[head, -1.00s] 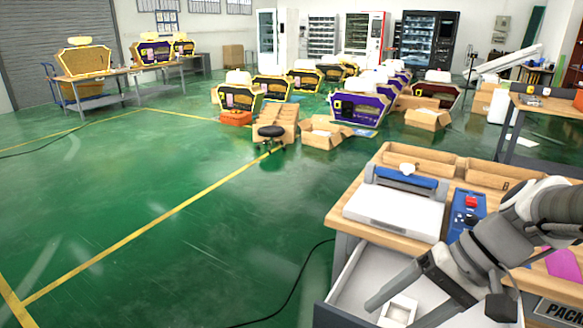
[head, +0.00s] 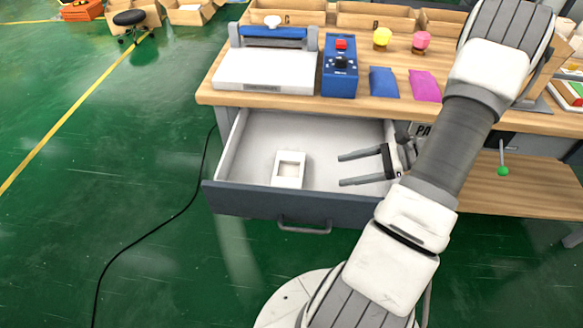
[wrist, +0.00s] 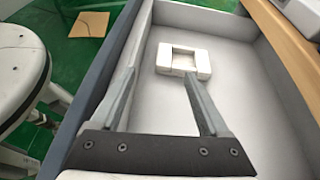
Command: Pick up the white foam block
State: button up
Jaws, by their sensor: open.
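The white foam block (head: 289,182) lies in the open drawer (head: 240,165), towards its front left. It is a small block with a square recess in its top. My gripper (head: 340,170) is open and empty, to the right of the block, with its fingers pointing left towards it. A clear gap separates the fingertips from the block.
The drawer's dark front panel (head: 262,205) and side walls surround the block; the rest of its floor is bare. The wooden worktop (head: 400,104) above holds a white sealing machine (head: 265,68), a blue control box (head: 340,72), and blue (head: 383,82) and pink (head: 425,86) pouches.

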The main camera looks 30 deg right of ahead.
jog(key=f, duration=0.1)
jog(key=b, duration=0.3)
send_near(286, 182)
jog(key=shift+m+t, duration=0.3)
jog(key=shift+m, duration=0.1)
jog(key=x, duration=0.4)
jog(key=shift+s+a+r, duration=0.15)
jog(key=shift+s+a, duration=0.05)
jog(key=shift+a, duration=0.05)
jog(key=b+x, duration=0.1)
jog(key=x, duration=0.1)
jog(key=b+x, duration=0.1)
jog(key=x, duration=0.2)
jog(key=shift+w+d+f, duration=0.15)
jog(key=shift+f, duration=0.15)
grip_shut()
